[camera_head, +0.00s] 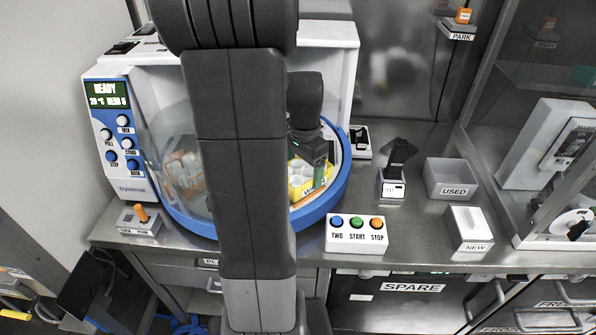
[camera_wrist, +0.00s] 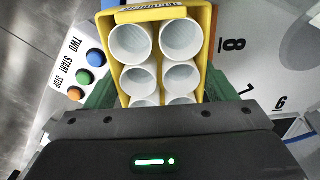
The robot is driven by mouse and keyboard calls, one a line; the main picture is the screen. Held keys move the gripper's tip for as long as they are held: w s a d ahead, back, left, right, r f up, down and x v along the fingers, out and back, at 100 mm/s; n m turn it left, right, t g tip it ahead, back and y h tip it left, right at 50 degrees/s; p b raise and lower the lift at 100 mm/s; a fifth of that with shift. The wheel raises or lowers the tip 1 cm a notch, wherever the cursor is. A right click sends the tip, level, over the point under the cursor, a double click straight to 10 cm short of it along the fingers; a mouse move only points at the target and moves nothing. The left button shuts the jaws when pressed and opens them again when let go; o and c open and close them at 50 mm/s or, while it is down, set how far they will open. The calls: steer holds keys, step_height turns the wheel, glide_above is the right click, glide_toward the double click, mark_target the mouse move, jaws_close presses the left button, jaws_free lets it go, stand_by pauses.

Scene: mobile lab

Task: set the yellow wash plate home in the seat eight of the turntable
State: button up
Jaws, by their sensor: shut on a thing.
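The yellow wash plate (camera_wrist: 158,62) with several white round wells fills the top middle of the wrist view. It also shows in the head view (camera_head: 298,192), partly behind my arm. My gripper (camera_wrist: 155,97) is shut on it, with green fingers at its two sides. The turntable (camera_wrist: 268,58) is a white disc with black numbers; the 8 (camera_wrist: 232,44) lies just right of the plate, with 7 and 6 beyond. The floor of seat eight is hidden, so I cannot tell whether the plate touches it. In the head view my gripper (camera_head: 312,172) is inside the blue-rimmed bowl.
The white machine (camera_head: 118,135) with a READY display stands at the left. A button box (camera_head: 357,234) sits in front of the bowl. Grey bins marked USED (camera_head: 451,180) and NEW (camera_head: 468,230) stand to the right. My arm blocks the bowl's middle.

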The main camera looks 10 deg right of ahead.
steer(key=shift+w+a, duration=0.35)
steer(key=shift+w, duration=0.25)
steer(key=f, duration=0.3)
steer(key=shift+w+a, duration=0.15)
steer(key=shift+w, duration=0.2)
steer(key=shift+f, duration=0.25)
steer(key=shift+f, duration=0.2)
steer(key=o, duration=1)
steer(key=shift+o, duration=0.2)
steer(key=shift+r, duration=0.1)
step_height(320, 180, up, 12)
steer(key=shift+r+p, duration=0.1)
steer(key=shift+p, duration=0.25)
